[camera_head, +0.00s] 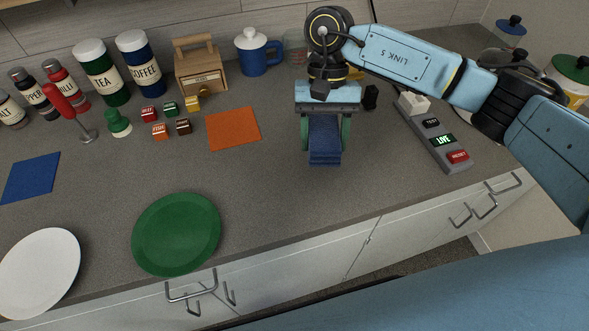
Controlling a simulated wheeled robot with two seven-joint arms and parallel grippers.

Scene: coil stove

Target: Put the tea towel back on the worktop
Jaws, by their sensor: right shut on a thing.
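My right gripper (325,138) comes down from the back of the worktop, right of centre. It is shut on a dark blue folded cloth, which looks like the tea towel (325,157). The cloth sticks out below the fingers; its upper part is hidden by the gripper. I cannot tell whether its lower edge touches the grey worktop (280,185). My left gripper is not in view.
An orange mat (233,129) lies left of the gripper and a grey switch box (436,137) right of it. A green plate (177,233) lies near the front edge. Canisters, a wooden box (201,73) and a blue mug (258,56) stand behind. Worktop between plate and switch box is clear.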

